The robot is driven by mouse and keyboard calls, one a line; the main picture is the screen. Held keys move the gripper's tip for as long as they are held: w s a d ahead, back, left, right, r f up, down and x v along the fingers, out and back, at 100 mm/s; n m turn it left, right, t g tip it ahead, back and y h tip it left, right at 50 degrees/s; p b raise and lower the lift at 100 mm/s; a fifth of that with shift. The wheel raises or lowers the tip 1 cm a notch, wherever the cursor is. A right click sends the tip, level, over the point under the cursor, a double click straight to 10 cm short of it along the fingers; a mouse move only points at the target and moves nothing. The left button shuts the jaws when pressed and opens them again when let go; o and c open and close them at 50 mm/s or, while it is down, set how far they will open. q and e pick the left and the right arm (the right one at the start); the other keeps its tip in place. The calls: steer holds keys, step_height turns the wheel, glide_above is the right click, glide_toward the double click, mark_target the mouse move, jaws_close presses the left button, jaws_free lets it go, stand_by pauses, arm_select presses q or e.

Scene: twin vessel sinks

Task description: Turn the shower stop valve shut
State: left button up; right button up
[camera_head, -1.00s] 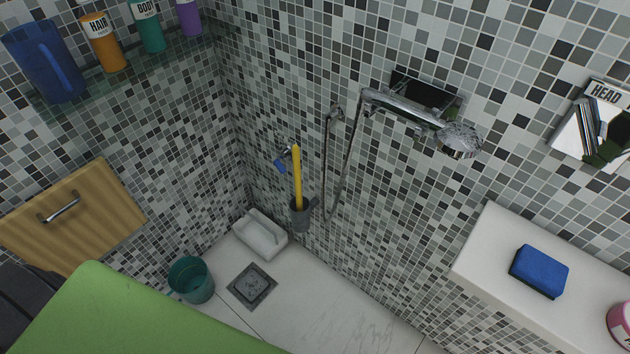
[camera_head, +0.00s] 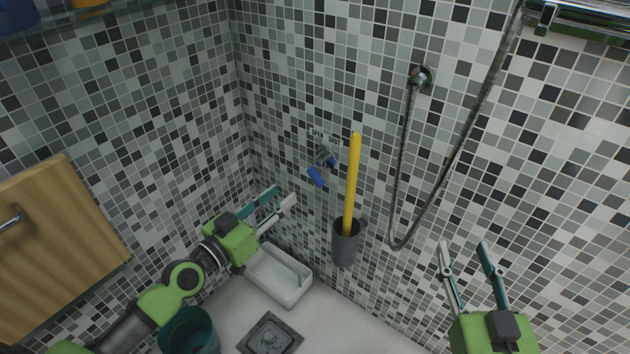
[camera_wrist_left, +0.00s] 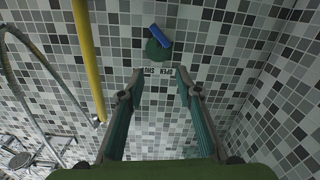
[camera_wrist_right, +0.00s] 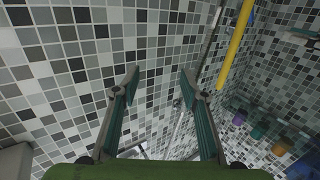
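The stop valve (camera_head: 323,157) is a small fitting on the tiled corner wall with a blue lever (camera_head: 316,176) slanting down. The blue lever (camera_wrist_left: 160,36) also shows in the left wrist view, in front of a round dark green base, with small dark lettering on the wall beside it, partly readable. My left gripper (camera_head: 284,195) is open and empty, below and left of the valve in the head view, its fingers apart from the lever. My right gripper (camera_head: 464,244) is open and empty, at the lower right, well away from the valve.
A yellow stick (camera_head: 352,185) stands in a dark grey wall cup (camera_head: 345,246), just right of the valve. A shower hose (camera_head: 455,165) hangs further right. A white tray (camera_head: 280,275), a teal bucket (camera_head: 190,330) and a floor drain (camera_head: 269,338) lie below. A wooden cabinet (camera_head: 60,240) is at left.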

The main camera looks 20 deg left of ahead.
arm_select(q)
steer(key=p, duration=0.1)
glide_toward(318, 163)
steer(key=w, duration=0.2)
steer(key=x, duration=0.5)
steer(key=shift+w+d+f, duration=0.1)
steer(key=shift+w+d, duration=0.1)
steer(key=shift+d, duration=0.25)
steer(key=shift+w+d, duration=0.2)
steer(key=shift+w, duration=0.3)
arm_select(e)
steer(key=shift+s+d+f+g+h, duration=0.2)
steer(key=shift+f+g, duration=0.25)
steer(key=shift+f, duration=0.4)
steer(key=shift+s+d+f+g+h, duration=0.15)
steer(key=shift+s+f+g, duration=0.1)
steer(key=shift+f+g, duration=0.4)
steer(key=shift+s+d+f+g+h, duration=0.1)
steer(key=shift+s+d+f+g, duration=0.15)
steer(key=shift+f, duration=0.75)
steer(key=shift+a, duration=0.1)
